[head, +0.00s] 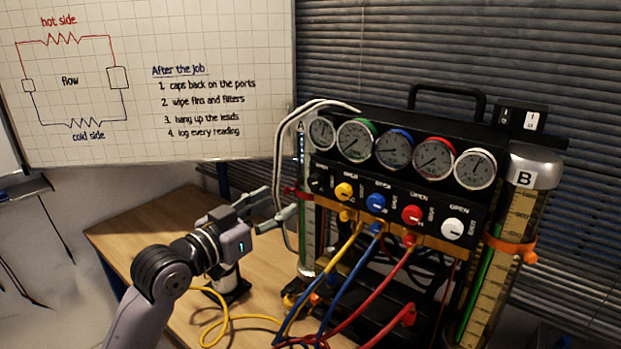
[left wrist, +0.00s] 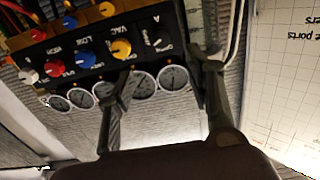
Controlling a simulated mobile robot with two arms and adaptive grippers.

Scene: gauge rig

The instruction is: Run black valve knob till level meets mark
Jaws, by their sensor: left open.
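The black valve knob (head: 318,181) is at the left end of the knob row on the gauge rig (head: 400,200). In the left wrist view, which is upside down, the black knob (left wrist: 158,43) lies beyond and between the fingertips. My left gripper (head: 282,204) is open and empty, left of the panel and apart from the knob; its two fingers (left wrist: 166,66) also frame the left wrist view. Cylinder A (head: 306,240) stands at the rig's left side, partly hidden by hoses and my gripper. Cylinder B (head: 495,265) at the right shows a green column and an orange clip (head: 510,248).
Yellow (head: 344,191), blue (head: 376,203), red (head: 412,215) and white (head: 453,229) knobs sit in the row under several gauges. Coloured hoses hang in front of the rig onto the wooden table (head: 140,235). A white hose loops beside cylinder A. The table's left part is clear.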

